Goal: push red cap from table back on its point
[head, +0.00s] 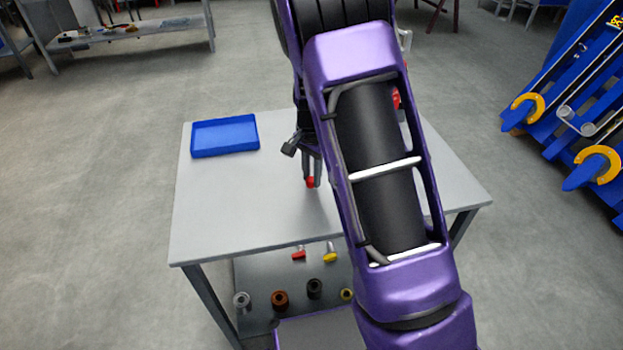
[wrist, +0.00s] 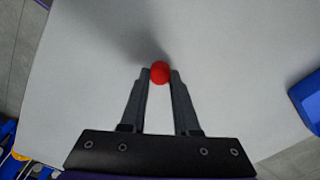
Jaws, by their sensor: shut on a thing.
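The red cap (wrist: 160,72) is between the two fingertips of my gripper (wrist: 160,80) in the wrist view, with a finger on each side. In the head view the red cap (head: 310,181) shows at the tips of my gripper (head: 312,178), over the grey table (head: 225,215). My gripper is shut on the cap. A shadow lies on the table beyond the fingers in the wrist view. I cannot tell whether the cap touches the table top. The point for the cap cannot be made out; my purple arm hides much of the table's right side.
A blue tray (head: 225,136) lies at the table's back left. Below the front edge, a lower shelf holds a red part (head: 299,253), a yellow one (head: 330,252) and several round parts. A blue rack (head: 575,110) stands at the right.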

